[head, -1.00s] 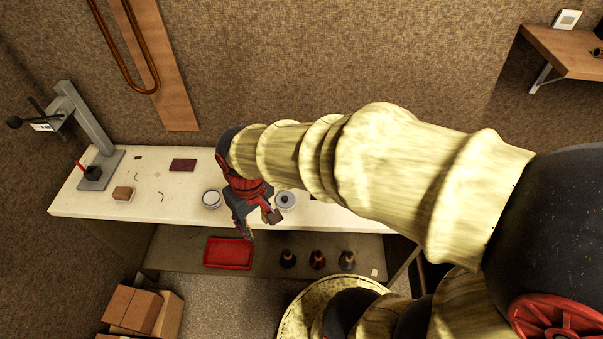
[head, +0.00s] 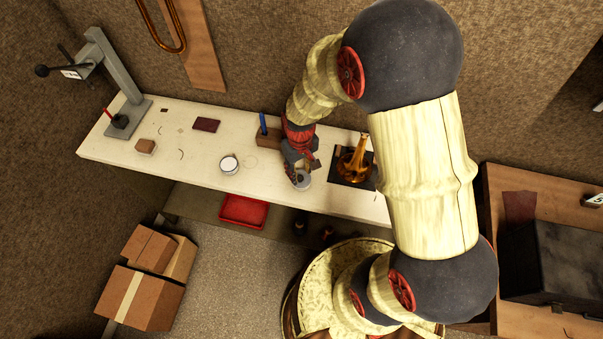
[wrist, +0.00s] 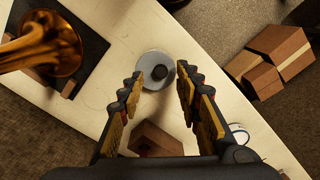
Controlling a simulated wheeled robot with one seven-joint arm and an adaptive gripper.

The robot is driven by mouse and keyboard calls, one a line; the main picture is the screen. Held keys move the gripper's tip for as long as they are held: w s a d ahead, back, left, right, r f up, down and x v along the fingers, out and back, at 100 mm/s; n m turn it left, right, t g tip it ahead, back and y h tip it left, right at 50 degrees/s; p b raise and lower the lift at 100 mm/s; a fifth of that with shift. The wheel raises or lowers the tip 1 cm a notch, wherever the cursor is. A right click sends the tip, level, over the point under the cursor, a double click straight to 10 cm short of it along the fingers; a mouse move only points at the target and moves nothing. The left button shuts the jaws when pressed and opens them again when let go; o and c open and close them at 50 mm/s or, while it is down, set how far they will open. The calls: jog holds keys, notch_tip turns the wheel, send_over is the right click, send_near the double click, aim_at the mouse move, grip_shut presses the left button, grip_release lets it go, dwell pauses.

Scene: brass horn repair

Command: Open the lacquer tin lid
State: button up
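A round grey tin with a dark knob on its lid (head: 302,182) stands on the pale workbench (head: 205,176), and I take it for the lacquer tin. In the wrist view the tin (wrist: 148,78) lies beyond and between the fingertips, lid on. My gripper (wrist: 158,76) is open and empty, its two fingers spread either side of the tin in that view. In the head view my gripper (head: 298,164) is at the tin and partly covers it. I cannot tell whether the fingers touch it.
A white round container (head: 229,164) stands left of the tin. A brass horn (head: 356,160) on a dark mat is close on the right. A wooden block with a blue tool (head: 266,136) is behind left. A red tray (head: 243,211) lies below the bench.

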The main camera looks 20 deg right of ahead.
aim_at(301, 177)
jog(key=shift+f, duration=1.15)
jog(key=shift+c, duration=1.2)
grip_shut()
